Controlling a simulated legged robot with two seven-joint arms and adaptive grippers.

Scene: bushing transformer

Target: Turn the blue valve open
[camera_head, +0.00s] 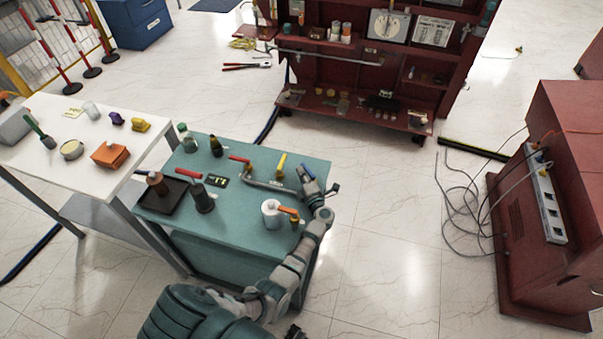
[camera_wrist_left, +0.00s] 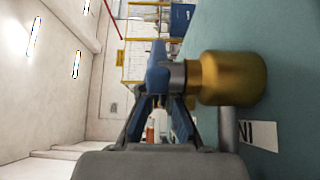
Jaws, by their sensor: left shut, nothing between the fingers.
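The blue valve handle (camera_head: 307,171) is at the right end of a grey pipe (camera_head: 262,183) on the teal table. My left gripper (camera_head: 311,187) is right beside this handle, at the table's right edge. In the left wrist view the blue handle (camera_wrist_left: 157,68) stands just ahead of the fingertips, next to a brass-coloured cylinder (camera_wrist_left: 232,78). My left gripper (camera_wrist_left: 162,101) is shut with nothing held. I cannot tell whether its fingertips touch the handle. I cannot make out my right gripper.
The teal table (camera_head: 235,215) also bears a red handle (camera_head: 240,158), a yellow handle (camera_head: 281,162), a white canister (camera_head: 271,213) with an orange handle (camera_head: 289,210), and a dark tray (camera_head: 152,203). A white table (camera_head: 62,178) adjoins left.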

